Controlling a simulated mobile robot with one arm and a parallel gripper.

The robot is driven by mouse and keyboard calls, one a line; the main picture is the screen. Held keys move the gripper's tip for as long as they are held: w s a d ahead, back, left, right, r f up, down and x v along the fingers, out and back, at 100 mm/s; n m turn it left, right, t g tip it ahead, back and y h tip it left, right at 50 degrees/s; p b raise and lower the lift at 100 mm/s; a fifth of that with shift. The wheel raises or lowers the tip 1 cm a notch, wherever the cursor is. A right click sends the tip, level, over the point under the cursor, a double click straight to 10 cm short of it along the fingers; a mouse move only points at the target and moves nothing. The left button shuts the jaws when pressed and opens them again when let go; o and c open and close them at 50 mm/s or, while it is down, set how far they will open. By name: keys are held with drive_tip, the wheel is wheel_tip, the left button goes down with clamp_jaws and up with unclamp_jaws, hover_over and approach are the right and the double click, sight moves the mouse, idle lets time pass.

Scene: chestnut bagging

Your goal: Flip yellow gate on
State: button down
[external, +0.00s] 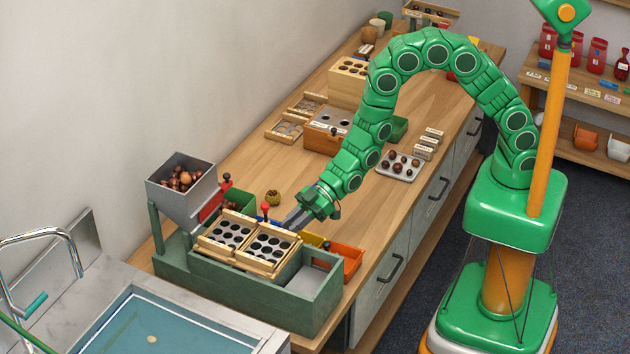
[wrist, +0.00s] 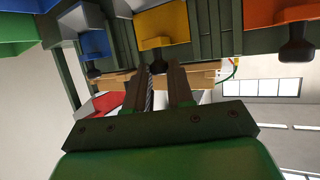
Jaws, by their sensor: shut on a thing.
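The yellow gate (wrist: 163,22) is at the top middle of the wrist view, with a black knob (wrist: 155,58) hanging from its near edge. My gripper (wrist: 161,70) has its two fingers at this knob, which shows between the tips, and it is shut on it. In the external view my gripper (external: 290,222) reaches in low over the green sorting stand (external: 215,290). A yellow part (external: 313,239) shows just right of the fingers there. The exact contact is hidden in the external view.
Two wooden hole trays (external: 228,232) sit on the stand, left of my gripper. A blue part (wrist: 95,45) and an orange part (wrist: 270,10), each with a black knob, flank the yellow gate. A grey hopper of chestnuts (external: 165,195) stands at left.

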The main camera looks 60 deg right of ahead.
drive_tip(key=shift+r, duration=1.75)
drive_tip(key=c, duration=1)
unclamp_jaws()
drive_tip(key=v, duration=0.7)
drive_tip(key=shift+s+d+r, duration=0.15)
drive_tip(key=shift+d+r, duration=0.05)
drive_tip(key=shift+d, duration=0.15)
